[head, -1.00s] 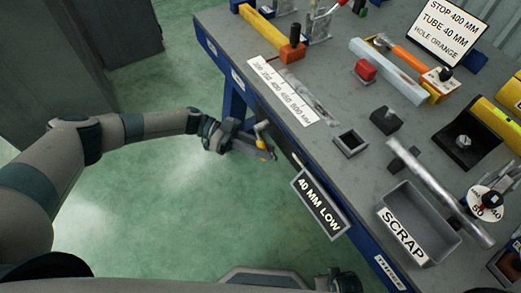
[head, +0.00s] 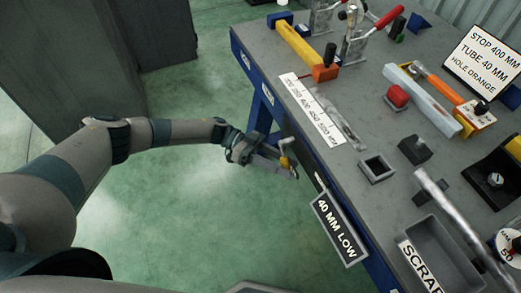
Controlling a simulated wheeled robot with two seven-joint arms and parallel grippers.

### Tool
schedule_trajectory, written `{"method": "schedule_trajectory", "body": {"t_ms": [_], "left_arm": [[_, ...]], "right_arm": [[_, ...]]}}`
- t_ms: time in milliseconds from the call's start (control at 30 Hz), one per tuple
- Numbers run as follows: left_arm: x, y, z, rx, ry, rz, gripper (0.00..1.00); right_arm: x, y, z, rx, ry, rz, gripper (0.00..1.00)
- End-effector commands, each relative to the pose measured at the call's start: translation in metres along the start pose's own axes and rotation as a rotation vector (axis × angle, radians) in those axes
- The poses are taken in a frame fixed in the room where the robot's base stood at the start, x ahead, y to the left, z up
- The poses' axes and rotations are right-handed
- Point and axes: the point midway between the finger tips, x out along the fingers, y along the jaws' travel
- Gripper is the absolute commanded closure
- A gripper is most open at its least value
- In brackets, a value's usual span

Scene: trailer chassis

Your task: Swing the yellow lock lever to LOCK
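My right gripper is not in view.
A black sign reading 40 MM LOW (head: 337,228) hangs on the bench front, right of my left gripper. The grey bench top (head: 330,175) holds a ruler strip (head: 312,108), a small square socket (head: 376,168) and a scrap bin (head: 438,252). Open green floor lies left.

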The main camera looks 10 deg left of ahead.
Motion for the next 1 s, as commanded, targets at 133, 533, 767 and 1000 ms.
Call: {"method": "schedule_trajectory", "body": {"t_ms": [133, 533, 767, 1000], "left_arm": [[-0.014, -0.001, 0.001, 0.000, -0.001, -0.003, 0.60], [-0.086, -0.002, 0.002, 0.001, 0.000, -0.004, 0.60], [-0.131, -0.002, 0.003, 0.000, -0.001, -0.004, 0.60], [-0.161, -0.001, 0.001, 0.001, 0.001, -0.002, 0.60]], "right_arm": [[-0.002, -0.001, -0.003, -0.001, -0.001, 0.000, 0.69], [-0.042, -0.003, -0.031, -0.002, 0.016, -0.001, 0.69], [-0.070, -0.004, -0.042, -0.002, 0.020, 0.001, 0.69], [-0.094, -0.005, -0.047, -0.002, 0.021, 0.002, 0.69]]}}
